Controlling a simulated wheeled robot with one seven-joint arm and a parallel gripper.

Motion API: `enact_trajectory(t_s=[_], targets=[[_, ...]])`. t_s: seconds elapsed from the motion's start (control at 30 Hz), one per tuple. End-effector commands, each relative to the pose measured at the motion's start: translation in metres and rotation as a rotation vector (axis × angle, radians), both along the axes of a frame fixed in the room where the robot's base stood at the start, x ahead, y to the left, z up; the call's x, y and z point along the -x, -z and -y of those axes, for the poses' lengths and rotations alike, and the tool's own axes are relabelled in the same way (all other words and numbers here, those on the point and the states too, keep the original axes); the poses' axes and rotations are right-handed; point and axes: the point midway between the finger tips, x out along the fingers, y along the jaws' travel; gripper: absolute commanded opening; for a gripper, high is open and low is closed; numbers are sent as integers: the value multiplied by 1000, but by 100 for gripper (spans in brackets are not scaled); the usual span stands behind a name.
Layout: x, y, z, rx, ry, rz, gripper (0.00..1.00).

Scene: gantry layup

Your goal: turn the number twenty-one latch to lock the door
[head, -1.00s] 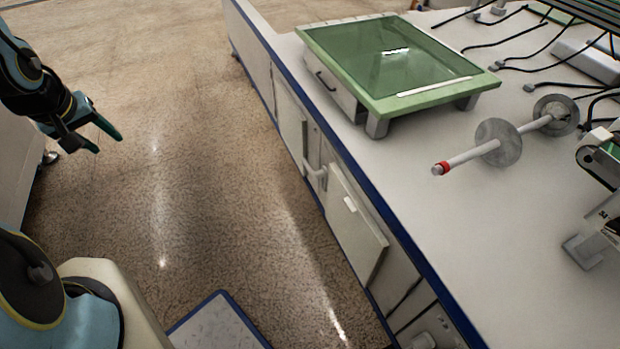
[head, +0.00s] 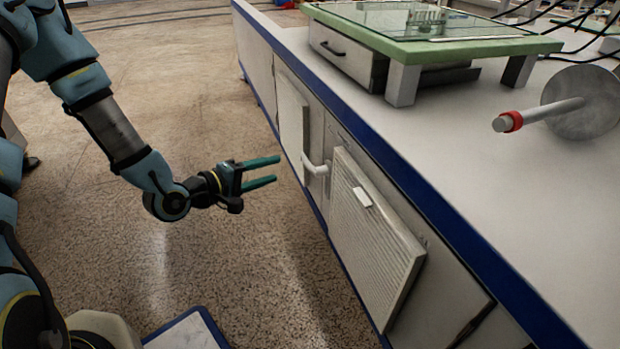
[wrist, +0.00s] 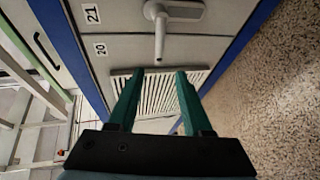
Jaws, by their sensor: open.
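The latch (head: 316,168) is a white lever handle on the front of the long cabinet, between two vented panels. In the wrist view the latch (wrist: 160,32) sits on the door beside the label 21 (wrist: 92,14), and its lever reaches past the seam beside the label 20 (wrist: 100,49). My gripper (head: 277,170) is open and empty, with its teal fingers pointing at the cabinet just left of the latch, apart from it. In the wrist view my gripper (wrist: 158,73) has its fingertips below the lever's end in the picture, with nothing between them but background.
A right vented panel (head: 372,245) with a small white handle stands out from the cabinet front. The left vented panel (head: 292,127) is beyond the latch. Above is the worktop (head: 440,160) with blue edging, bearing a green-framed glass unit (head: 430,50). The floor (head: 255,250) before the cabinet is clear.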

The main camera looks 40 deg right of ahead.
Motion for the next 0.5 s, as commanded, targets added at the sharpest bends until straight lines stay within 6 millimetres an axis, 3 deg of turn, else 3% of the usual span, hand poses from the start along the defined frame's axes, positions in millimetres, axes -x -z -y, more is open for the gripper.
enact_trajectory(t_s=[0.27, 0.5], targets=[[7, 9, 19, 45, 8, -32, 50], [6, 19, 61, 44, 10, -30, 50]])
